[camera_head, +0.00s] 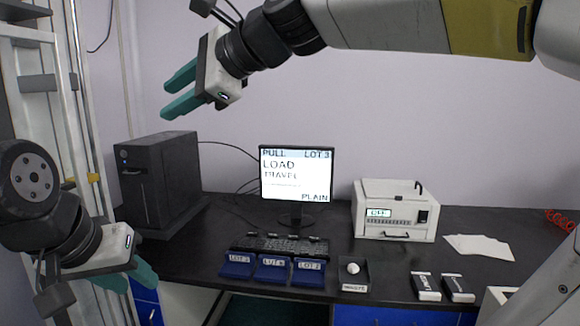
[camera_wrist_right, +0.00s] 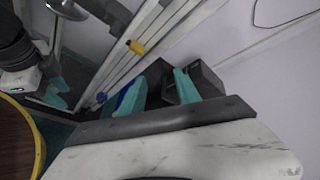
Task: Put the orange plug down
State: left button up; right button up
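I see no orange plug in either view. My right gripper (camera_head: 167,101) is the upper one in the head view, raised in front of the wall above the black computer tower. Its two teal fingers are apart with nothing seen between them; they also show spread in the right wrist view (camera_wrist_right: 160,88). My left gripper (camera_head: 141,286) is low at the left, in front of the desk's left end. Its teal fingers look apart, and I see nothing held; it also shows at the left of the right wrist view (camera_wrist_right: 57,92).
The dark desk (camera_head: 330,250) carries the tower (camera_head: 157,180), a monitor (camera_head: 297,174), blue lot trays (camera_head: 272,268), a waste tray (camera_head: 354,287) with a white ball, a white instrument (camera_head: 393,212) and papers (camera_head: 478,248). A metal frame (camera_head: 75,120) stands left.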

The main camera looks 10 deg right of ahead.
jog(key=s+d+f+n+h, duration=0.2)
jog(key=d+f, duration=0.4)
jog(key=f, duration=0.3)
jog(key=s+d+f+n+g+h, duration=0.1)
jog(key=s+d+f+n+h, duration=0.2)
jog(key=d+f+n, duration=0.4)
jog(key=s+d+f+n+g+h, duration=0.1)
jog(key=s+d+f+n+h, duration=0.2)
jog(key=d+f, duration=0.4)
notch_tip(320, 180, down, 4)
jog(key=shift+s+f+n, duration=0.2)
jog(key=shift+s+n, duration=0.5)
jog(key=shift+n, duration=0.5)
jog(key=shift+s, duration=0.1)
